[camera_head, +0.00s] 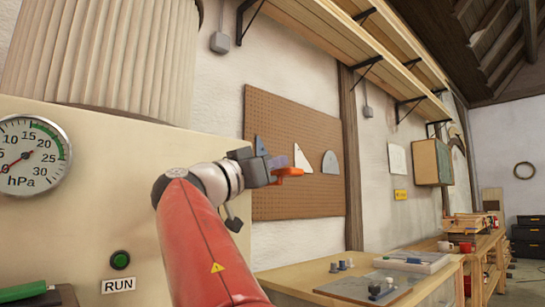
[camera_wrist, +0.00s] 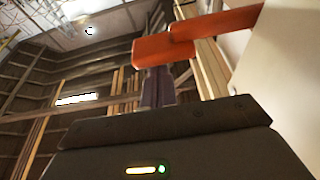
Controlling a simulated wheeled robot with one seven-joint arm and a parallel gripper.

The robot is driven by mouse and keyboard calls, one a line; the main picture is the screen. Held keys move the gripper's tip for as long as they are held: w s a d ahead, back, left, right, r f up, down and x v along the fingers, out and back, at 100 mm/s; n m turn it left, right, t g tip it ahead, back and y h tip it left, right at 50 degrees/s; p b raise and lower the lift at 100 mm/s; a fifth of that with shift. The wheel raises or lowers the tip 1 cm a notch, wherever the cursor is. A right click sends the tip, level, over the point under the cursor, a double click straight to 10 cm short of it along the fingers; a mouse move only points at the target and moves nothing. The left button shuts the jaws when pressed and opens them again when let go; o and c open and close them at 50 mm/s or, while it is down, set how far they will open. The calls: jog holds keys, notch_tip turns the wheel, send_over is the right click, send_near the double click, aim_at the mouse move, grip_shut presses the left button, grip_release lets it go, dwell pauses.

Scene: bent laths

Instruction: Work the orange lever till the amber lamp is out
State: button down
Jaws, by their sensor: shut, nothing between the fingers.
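The orange lever (camera_head: 288,172) shows at the fingertips of my gripper (camera_head: 279,163) in the head view. In the wrist view the orange lever (camera_wrist: 165,49) crosses the upper middle, beyond the fingers, beside a pale panel surface. My gripper (camera_wrist: 156,84) is shut with nothing between its fingers. The fingertips look close to or against the lever; I cannot tell whether they touch. The lever's mount is hidden from the head view. No amber lamp shows in either view. A dark green round button or lamp (camera_head: 120,260) sits above a RUN label (camera_head: 118,285).
A pale machine housing (camera_head: 130,190) stands at the left, with a gauge (camera_head: 30,157) marked hPa, its red needle low on the scale. A pegboard (camera_head: 290,130) hangs behind my gripper. A wooden workbench (camera_head: 310,275) with small items stands at lower right.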

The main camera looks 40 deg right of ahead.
dwell(0.3)
notch_tip(320, 180, down, 7)
jog(key=m+g+b, duration=0.2)
jog(key=m+b, duration=0.3)
jog(key=b, duration=0.4)
jog(key=shift+w+m+g+b, duration=0.15)
jog(key=shift+m+g+b, duration=0.15)
jog(key=shift+m, duration=0.1)
jog(key=shift+a+f, duration=0.1)
jog(key=shift+f, duration=0.05)
jog(key=shift+f, duration=0.1)
jog(key=b+v, duration=0.2)
jog(key=v, duration=0.5)
jog(key=shift+a+r, duration=0.25)
jog(key=shift+a, duration=0.2)
